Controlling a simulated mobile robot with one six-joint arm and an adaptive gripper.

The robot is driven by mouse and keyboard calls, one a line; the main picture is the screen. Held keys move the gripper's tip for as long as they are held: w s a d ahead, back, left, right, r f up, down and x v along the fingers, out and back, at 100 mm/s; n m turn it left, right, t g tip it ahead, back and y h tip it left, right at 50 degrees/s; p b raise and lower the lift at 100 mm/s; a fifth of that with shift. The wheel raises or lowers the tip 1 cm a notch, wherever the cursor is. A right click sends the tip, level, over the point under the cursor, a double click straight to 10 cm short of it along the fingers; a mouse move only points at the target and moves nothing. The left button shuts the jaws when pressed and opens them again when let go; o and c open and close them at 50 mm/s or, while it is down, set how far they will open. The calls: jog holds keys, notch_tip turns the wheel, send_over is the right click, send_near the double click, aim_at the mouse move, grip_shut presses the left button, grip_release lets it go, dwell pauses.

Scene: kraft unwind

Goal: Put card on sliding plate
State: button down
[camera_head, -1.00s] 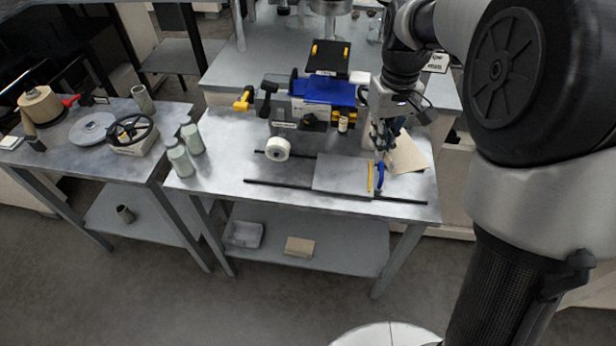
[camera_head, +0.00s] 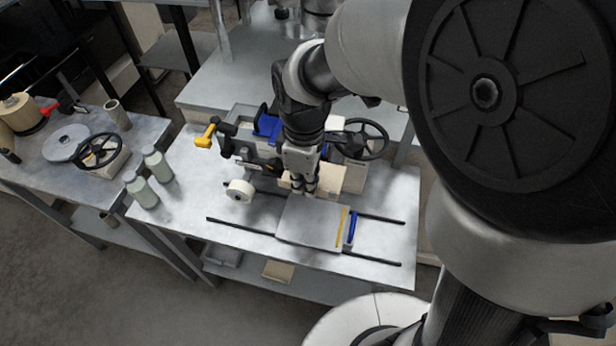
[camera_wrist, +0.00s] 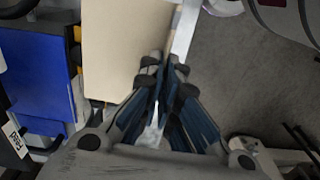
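The tan card (camera_head: 330,178) hangs at my gripper (camera_head: 303,188), in front of the machine and just behind the sliding plate. In the wrist view the card (camera_wrist: 115,45) is a large beige sheet, its near edge between the closed fingertips of my gripper (camera_wrist: 165,72). The sliding plate (camera_head: 310,222) is a flat grey plate with a yellow strip and a blue handle (camera_head: 351,229) at its right end. It sits on two dark rails, and its top is bare. The card looks raised above it; the exact height is unclear.
The machine's blue part (camera_head: 267,128) and black handwheel (camera_head: 360,139) stand behind the card. A white roll (camera_head: 240,191) is left of the plate. Two pale bottles (camera_head: 158,165) stand at the table's left edge. The table (camera_head: 185,205) left of the rails is clear.

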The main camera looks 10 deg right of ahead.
jog(key=b, duration=0.5)
send_over(306, 235)
notch_tip(306, 235, down, 15)
jog(key=shift+f, duration=0.1)
jog(key=shift+f+b, duration=0.8)
jog(key=shift+f, duration=1.55)
jog(key=shift+f, duration=0.2)
jog(key=c, duration=1.8)
grip_release()
jog(key=shift+r, duration=0.1)
